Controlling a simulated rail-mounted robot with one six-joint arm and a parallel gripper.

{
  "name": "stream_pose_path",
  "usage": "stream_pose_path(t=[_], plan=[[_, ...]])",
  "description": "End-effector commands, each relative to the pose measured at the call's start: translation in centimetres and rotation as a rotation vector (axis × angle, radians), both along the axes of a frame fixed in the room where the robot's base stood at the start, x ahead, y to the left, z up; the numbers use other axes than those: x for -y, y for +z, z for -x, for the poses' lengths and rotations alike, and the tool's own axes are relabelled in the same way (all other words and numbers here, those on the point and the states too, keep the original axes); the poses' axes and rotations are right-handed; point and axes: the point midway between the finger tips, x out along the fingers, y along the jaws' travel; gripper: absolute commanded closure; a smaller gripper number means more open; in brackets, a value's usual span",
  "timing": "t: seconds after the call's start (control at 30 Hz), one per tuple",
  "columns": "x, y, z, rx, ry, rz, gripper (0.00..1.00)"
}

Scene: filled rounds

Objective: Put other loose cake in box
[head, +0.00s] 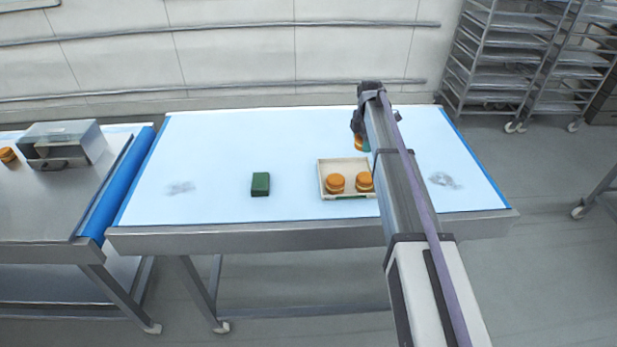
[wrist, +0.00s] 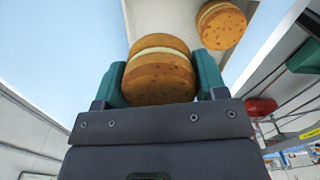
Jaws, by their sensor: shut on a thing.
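My gripper (wrist: 160,78) is shut on a round filled cake, with one green finger on each side of it. The held cake (wrist: 158,62) is orange-brown with a pale filling layer. In the head view this cake (head: 358,143) hangs at the end of my arm, just beyond the box's back edge near its right side. The shallow cream box (head: 331,166) stands on the table's blue-white top. Two similar cakes, one left (head: 335,183) and one right (head: 364,182), sit in the box's front part. My arm hides the box's right edge.
A dark green block (head: 261,184) lies on the table left of the box, with clear surface between. A steel conveyor with a blue end roller (head: 118,195) and a clear-covered unit (head: 62,144) stands at the left. Racks (head: 520,60) stand behind right.

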Motion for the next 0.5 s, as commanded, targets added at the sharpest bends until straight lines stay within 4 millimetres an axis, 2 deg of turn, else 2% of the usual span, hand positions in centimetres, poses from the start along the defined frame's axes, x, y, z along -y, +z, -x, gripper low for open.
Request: stream_pose_path(t=[0.27,0.37,0.5], plan=[[0.1,-0.4,-0.2,0.000,-0.075,0.000,0.45],[0.1,-2.1,-0.2,0.000,-0.074,0.000,0.45],[0.1,-5.8,-0.2,0.000,-0.073,0.000,0.45]])
